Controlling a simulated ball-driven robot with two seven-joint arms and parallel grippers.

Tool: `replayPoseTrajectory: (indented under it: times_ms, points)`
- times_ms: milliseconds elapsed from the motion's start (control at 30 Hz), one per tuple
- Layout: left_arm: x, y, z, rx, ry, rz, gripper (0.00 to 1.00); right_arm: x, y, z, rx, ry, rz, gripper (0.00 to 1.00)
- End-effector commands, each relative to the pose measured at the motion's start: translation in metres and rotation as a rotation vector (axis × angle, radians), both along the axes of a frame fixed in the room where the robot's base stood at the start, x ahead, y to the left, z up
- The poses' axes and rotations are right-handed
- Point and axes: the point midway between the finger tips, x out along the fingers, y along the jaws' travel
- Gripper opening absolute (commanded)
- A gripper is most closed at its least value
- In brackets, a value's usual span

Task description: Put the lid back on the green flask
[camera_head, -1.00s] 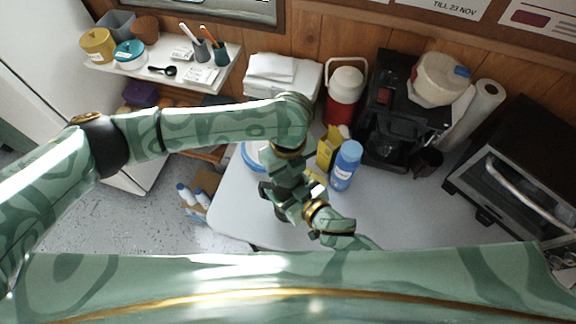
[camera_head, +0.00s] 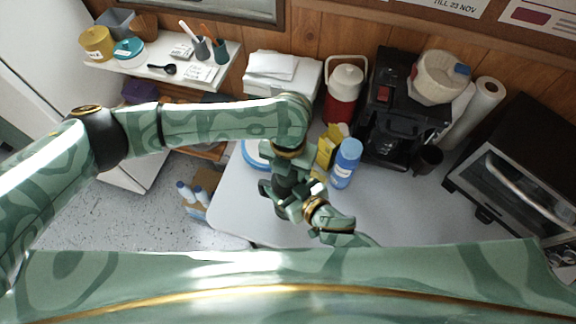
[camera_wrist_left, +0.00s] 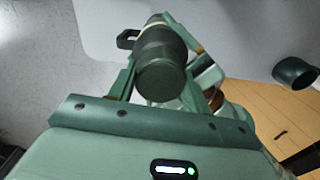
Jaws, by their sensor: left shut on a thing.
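My left gripper (camera_head: 281,184) is above the table near its left front part. In the left wrist view its fingers (camera_wrist_left: 160,82) are shut on the dark green flask (camera_wrist_left: 161,67), a cylinder with a pale band near its far end and a loop on its left side. In the head view the flask is mostly hidden among the grippers. My right gripper (camera_head: 312,193) is close beside it on the right; its fingertips are too covered to read. I cannot make out a separate lid. A dark round cup-like thing (camera_wrist_left: 294,72) shows at the right of the wrist view; I cannot tell what it is.
A blue bottle (camera_head: 346,163) and a yellow box (camera_head: 326,153) stand just behind the grippers. A red jug (camera_head: 343,92), a coffee maker (camera_head: 388,125), a dark mug (camera_head: 428,160) and a toaster oven (camera_head: 520,170) line the back and right. The table (camera_head: 400,215) is clear at front right.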

Motion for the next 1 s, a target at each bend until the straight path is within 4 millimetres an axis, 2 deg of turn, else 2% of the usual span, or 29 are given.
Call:
replayPoseTrajectory:
  times_ms: [100,133,200,467,800,1000]
  points:
    - [0.001,0.000,0.001,0.000,-0.002,0.002,0.27,0.000,0.000,0.000,0.000,0.001,0.000,0.09]
    - [0.001,0.000,0.001,0.000,-0.002,0.002,0.51,0.000,0.000,0.000,0.000,0.001,0.000,0.09]
    - [0.001,0.000,0.001,-0.001,-0.002,0.003,0.70,0.000,0.000,0.000,0.000,0.001,0.000,0.09]
    - [0.000,-0.001,0.002,-0.002,0.000,0.003,0.70,0.000,0.000,0.000,-0.001,0.001,0.000,0.09]
    - [0.001,0.000,0.041,-0.001,-0.002,0.004,0.70,0.000,0.000,0.000,-0.001,0.001,0.000,0.09]
    - [0.000,0.000,0.045,0.000,-0.001,0.004,0.70,0.000,0.000,0.000,0.000,0.002,0.001,0.09]
